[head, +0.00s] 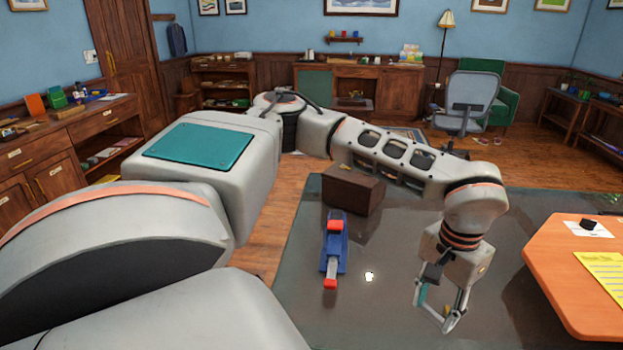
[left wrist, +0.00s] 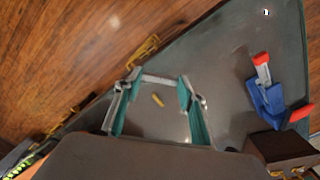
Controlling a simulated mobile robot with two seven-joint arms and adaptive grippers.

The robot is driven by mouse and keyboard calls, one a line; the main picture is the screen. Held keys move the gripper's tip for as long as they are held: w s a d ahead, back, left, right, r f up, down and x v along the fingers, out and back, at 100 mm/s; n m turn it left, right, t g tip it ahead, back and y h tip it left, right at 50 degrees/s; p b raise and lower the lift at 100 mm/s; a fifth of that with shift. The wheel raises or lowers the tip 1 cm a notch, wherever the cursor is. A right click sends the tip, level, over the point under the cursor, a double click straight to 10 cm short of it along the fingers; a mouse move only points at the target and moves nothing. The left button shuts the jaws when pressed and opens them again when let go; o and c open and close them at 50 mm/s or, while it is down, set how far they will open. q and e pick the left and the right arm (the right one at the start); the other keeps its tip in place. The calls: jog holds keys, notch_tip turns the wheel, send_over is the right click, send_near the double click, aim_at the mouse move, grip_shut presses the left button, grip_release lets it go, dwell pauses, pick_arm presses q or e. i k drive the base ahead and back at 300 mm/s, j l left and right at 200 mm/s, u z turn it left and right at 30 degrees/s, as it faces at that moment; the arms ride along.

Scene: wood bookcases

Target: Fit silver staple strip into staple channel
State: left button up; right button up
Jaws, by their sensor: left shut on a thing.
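The stapler (head: 334,242) is blue with red parts and lies on the dark grey tabletop. Its silver staple channel (head: 332,270) sticks out toward the near side and ends in a red tip. The stapler also shows at the right of the left wrist view (left wrist: 266,98). My left gripper (head: 438,314) is over the table, to the right of the stapler and apart from it. It is shut on the silver staple strip (left wrist: 160,80), which spans between the fingertips in the left wrist view. My right gripper is not in view.
A brown box (head: 352,190) stands just behind the stapler. A small white piece (head: 369,276) lies right of the channel. A small yellow piece (left wrist: 157,99) shows between my fingers in the wrist view. An orange-topped table (head: 560,270) stands at the right. The grey tabletop (head: 400,238) is otherwise mostly clear.

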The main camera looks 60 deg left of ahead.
aim_at(330, 283)
jog(key=j, duration=0.4)
jog(key=k+j, duration=0.1)
jog(key=j, duration=0.35)
jog(key=i+j, duration=0.1)
jog(key=j, duration=0.3)
jog(key=i+j, duration=0.1)
jog(key=j, duration=0.25)
